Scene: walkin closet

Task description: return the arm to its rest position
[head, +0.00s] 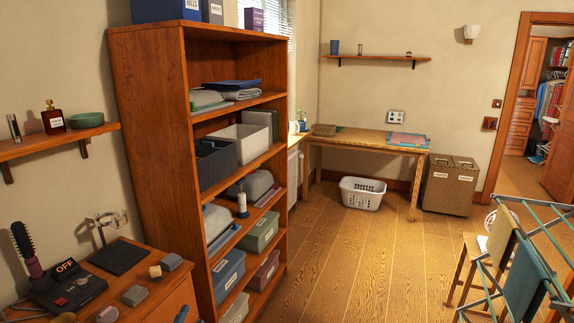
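Neither of my grippers shows in the head view, and no part of either arm can be made out. Whether they are open, shut or holding anything is hidden from this view. The task names no other object.
A tall wooden shelf unit (150,110) with bins stands left of centre. A cluttered dresser (170,297) is at the lower left, below a wall shelf (40,141). A drying rack (488,285) stands at the lower right. A white basket (362,194) sits under the far table (350,141). The middle floor is clear.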

